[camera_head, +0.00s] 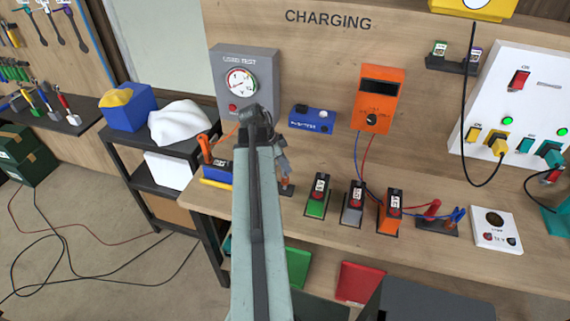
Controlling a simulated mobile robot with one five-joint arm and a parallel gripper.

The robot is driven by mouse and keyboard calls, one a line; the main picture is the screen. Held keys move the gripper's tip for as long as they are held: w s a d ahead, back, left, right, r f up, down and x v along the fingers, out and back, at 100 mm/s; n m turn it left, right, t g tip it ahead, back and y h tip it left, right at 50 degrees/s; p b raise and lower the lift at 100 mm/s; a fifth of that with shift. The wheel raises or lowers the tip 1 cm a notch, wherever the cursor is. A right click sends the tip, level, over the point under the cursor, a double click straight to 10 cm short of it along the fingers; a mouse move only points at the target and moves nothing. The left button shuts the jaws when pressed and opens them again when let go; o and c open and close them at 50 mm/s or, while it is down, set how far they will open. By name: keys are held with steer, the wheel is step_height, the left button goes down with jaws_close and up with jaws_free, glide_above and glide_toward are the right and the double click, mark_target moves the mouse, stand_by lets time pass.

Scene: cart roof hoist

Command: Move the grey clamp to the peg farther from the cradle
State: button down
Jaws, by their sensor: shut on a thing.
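My gripper (284,168) shows just right of my arm, small and partly hidden by it. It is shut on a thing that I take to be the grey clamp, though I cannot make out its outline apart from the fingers. It is right above a small dark base (287,190) with a bit of orange on it, perhaps a peg; I cannot tell whether they touch. A blue and yellow cradle (217,179) holds a dark block at the left end of the bench, with an orange clamp (206,148) upright beside it.
Green, grey and orange holders (390,215) with dark packs stand in a row. Red and blue clamps (434,210) rest on a dark base further right. An orange meter (378,98), a grey gauge box (245,80) and a white panel (520,90) with cables stand behind.

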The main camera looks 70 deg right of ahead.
steer(key=shift+f+b, duration=1.6)
steer(key=shift+f, duration=0.05)
steer(key=c, duration=1.2)
jaws_free()
steer(key=shift+r, duration=0.1)
steer(key=p+v, duration=0.7)
steer(key=shift+w+r, duration=0.2)
steer(key=shift+r, duration=0.15)
steer(key=shift+a, duration=0.15)
